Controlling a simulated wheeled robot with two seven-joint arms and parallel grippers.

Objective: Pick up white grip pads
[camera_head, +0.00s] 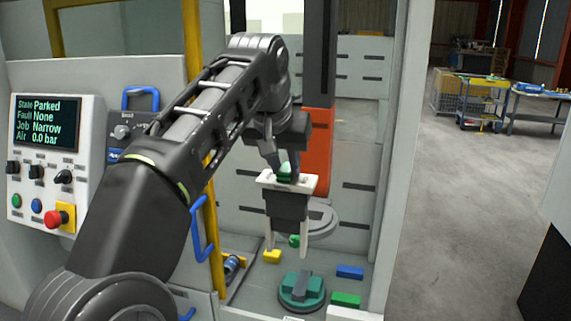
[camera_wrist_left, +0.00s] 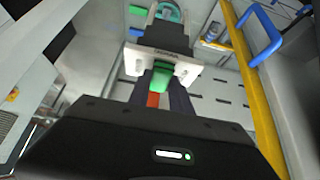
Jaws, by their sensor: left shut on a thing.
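The white grip pads (camera_head: 303,238) are two pale prongs hanging below a dark block. The block has a white plate (camera_head: 267,180) on top with a green tab (camera_head: 285,178). My left gripper (camera_head: 285,168) comes from above and is shut on the green tab, with the plate and pads hanging upright under it. In the left wrist view the green tab (camera_wrist_left: 133,86) is between my dark fingers, and the white plate (camera_wrist_left: 185,69) lies just beyond. The pads' tips are above the bay floor. My right gripper is not in view.
On the bay floor are a round green-topped fixture (camera_head: 302,291), a blue block (camera_head: 349,272), a green block (camera_head: 345,299) and a yellow block (camera_head: 272,257). An orange column (camera_head: 317,150) stands behind. A control panel (camera_head: 50,150) reads Parked at left, beside a yellow post (camera_head: 213,235).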

